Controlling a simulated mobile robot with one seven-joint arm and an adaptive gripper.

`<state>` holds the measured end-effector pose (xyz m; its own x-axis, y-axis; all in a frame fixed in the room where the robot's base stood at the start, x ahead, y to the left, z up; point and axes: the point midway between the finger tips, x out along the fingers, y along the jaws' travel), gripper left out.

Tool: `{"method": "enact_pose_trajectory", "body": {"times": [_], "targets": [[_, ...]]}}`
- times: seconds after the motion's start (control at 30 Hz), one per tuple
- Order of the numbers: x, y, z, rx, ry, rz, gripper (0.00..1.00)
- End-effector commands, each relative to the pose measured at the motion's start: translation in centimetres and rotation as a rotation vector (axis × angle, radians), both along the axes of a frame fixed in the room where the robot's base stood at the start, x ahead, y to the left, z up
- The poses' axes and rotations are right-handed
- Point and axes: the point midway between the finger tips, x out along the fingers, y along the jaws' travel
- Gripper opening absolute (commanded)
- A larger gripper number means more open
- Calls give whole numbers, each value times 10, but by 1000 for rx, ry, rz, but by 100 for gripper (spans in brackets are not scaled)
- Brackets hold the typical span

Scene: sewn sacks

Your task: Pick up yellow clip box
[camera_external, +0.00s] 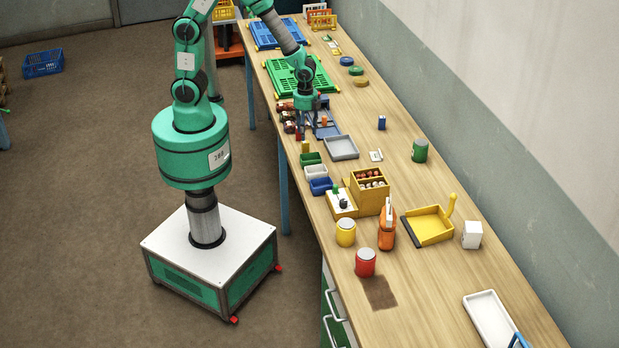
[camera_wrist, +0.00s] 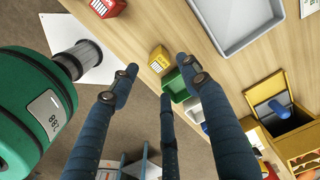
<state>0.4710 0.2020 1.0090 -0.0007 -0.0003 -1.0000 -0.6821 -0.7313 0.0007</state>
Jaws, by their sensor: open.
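A small yellow clip box (camera_external: 305,147) stands at the table's near-left edge, just in front of the green bin. In the wrist view the yellow clip box (camera_wrist: 159,59) lies beyond the gap between my fingertips. My gripper (camera_external: 306,122) hangs over the table edge, a little farther back than the box. In the wrist view my gripper (camera_wrist: 158,85) has its blue fingers spread, with nothing between them. The fingers look apart from the box.
Green (camera_external: 311,159), white (camera_external: 315,172) and blue (camera_external: 321,186) bins line the table edge beside the clip box. A grey tray (camera_external: 342,148) lies to its right. A small red box (camera_wrist: 107,7) stands nearby. The table's middle right has free room.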

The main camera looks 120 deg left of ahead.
Motion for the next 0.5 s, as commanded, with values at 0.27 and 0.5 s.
{"method": "enact_pose_trajectory", "body": {"times": [0.27, 0.5], "targets": [[0, 0, -19, 1, -1, 0, 47], [0, 0, -19, 1, -1, 0, 47]]}}
